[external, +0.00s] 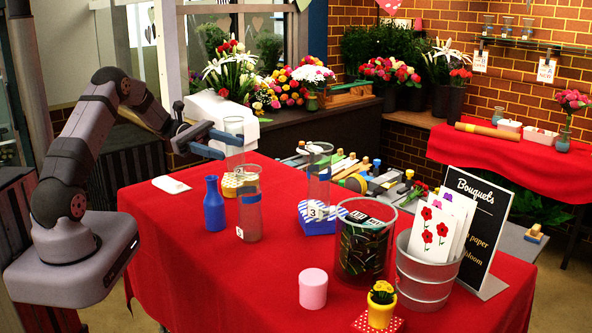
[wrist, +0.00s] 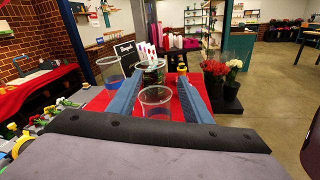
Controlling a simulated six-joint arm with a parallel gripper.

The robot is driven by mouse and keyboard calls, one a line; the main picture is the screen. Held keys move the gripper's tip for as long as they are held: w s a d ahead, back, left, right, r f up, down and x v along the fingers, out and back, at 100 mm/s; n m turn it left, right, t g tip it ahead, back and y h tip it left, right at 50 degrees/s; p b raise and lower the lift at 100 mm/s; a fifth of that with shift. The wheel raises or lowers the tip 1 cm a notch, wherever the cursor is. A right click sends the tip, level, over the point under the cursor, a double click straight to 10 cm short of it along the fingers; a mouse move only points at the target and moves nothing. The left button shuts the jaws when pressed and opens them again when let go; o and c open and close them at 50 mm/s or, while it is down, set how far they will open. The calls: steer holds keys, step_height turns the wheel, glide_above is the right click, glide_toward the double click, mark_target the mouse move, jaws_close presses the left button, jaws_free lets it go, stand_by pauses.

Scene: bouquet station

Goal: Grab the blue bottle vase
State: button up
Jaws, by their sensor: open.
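The blue bottle vase (external: 213,207) stands upright on the red table in the external view, near the left side. I cannot make it out in the wrist view. My gripper (external: 232,148) is above and behind the bottle, slightly to its right, and apart from it. Its two blue fingers are spread and also show in the wrist view (wrist: 163,75). A clear cylinder vase (external: 234,126) on a yellow box appears at the fingers in the external view; I cannot tell whether they touch it. A clear vase (wrist: 155,105) shows between the fingers in the wrist view.
A clear vase marked 5 (external: 250,215) stands close to the bottle's right. Another clear vase (external: 319,165) stands on a blue box (external: 318,226). A pink cylinder (external: 313,288), dark glass container (external: 365,250) and metal bucket (external: 425,275) stand toward the front. The front-left cloth is clear.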

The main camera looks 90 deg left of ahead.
mark_target(215, 184)
steer(key=s+a+f+n, duration=0.1)
steer(key=s+f, duration=0.1)
steer(key=f, duration=0.2)
steer(key=s+a+f+n+t+y+b, duration=0.1)
steer(key=s+f+n, duration=0.1)
steer(key=f, duration=0.1)
steer(key=s+a+f+n+y+b, duration=0.1)
steer(key=s+f, duration=0.1)
steer(key=f, duration=0.2)
steer(key=shift+s+a+f+n+t, duration=0.3)
steer(key=shift+s+a+t, duration=0.05)
steer(key=shift+t, duration=0.05)
steer(key=shift+w+d+f, duration=0.1)
steer(key=shift+w, duration=0.15)
steer(key=shift+w+d+r+p, duration=0.2)
steer(key=shift+w+d+p, duration=0.05)
steer(key=shift+w+p, duration=0.4)
steer(key=p+x, duration=0.2)
steer(key=shift+w+d, duration=0.1)
steer(key=shift+w, duration=0.3)
steer(key=shift+w+d+f, duration=0.25)
steer(key=shift+w, duration=0.25)
steer(key=shift+c, duration=0.3)
